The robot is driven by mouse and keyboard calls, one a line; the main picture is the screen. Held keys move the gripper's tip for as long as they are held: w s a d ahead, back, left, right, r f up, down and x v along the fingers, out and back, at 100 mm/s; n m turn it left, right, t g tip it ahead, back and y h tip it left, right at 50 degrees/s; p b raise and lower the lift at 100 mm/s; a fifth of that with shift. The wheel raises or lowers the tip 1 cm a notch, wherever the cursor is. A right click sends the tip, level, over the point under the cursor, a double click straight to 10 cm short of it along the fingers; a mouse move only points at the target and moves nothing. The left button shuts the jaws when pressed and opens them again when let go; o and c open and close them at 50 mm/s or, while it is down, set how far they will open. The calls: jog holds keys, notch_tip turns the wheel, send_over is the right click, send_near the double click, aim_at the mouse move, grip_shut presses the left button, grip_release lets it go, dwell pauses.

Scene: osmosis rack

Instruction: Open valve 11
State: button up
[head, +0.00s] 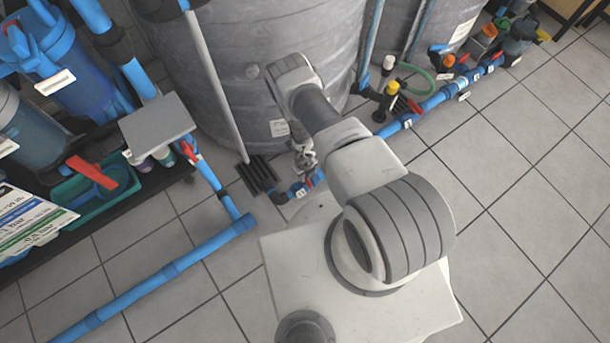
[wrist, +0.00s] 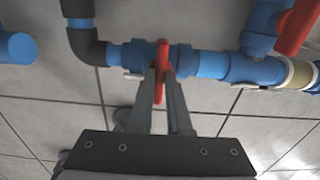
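A red valve handle (wrist: 162,62) stands on a blue pipe in the upper middle of the wrist view. It looks edge-on, as a narrow upright strip crossing the pipe. My gripper (wrist: 163,88) reaches up to it from below, one grey finger on each side. The fingers are close together and appear to touch the handle. In the head view my arm reaches down to the low pipe by the grey tank, and a bit of red handle (head: 318,178) shows there beside the arm. No valve number is readable.
A second red handle (wrist: 297,27) is at the upper right of the wrist view. A dark elbow (wrist: 88,47) joins the pipe on the left. In the head view a large grey tank (head: 240,90) stands behind, and a blue floor pipe (head: 160,278) runs lower left. Tiled floor is clear at right.

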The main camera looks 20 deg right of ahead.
grip_shut()
jog(key=shift+n, duration=0.3)
jog(key=n+p, duration=0.2)
jog(key=n, duration=0.1)
jog(key=shift+r+n, duration=0.15)
jog(key=shift+n, duration=0.15)
jog(key=n+p, duration=0.1)
jog(key=n, duration=0.3)
jog(key=shift+n, duration=0.3)
jog(key=n, duration=0.4)
jog(key=shift+f+n, duration=0.2)
jog(key=shift+n, duration=0.1)
jog(key=shift+n+b, duration=0.8)
jog(key=shift+n, duration=1.5)
jog(key=shift+r, duration=0.1)
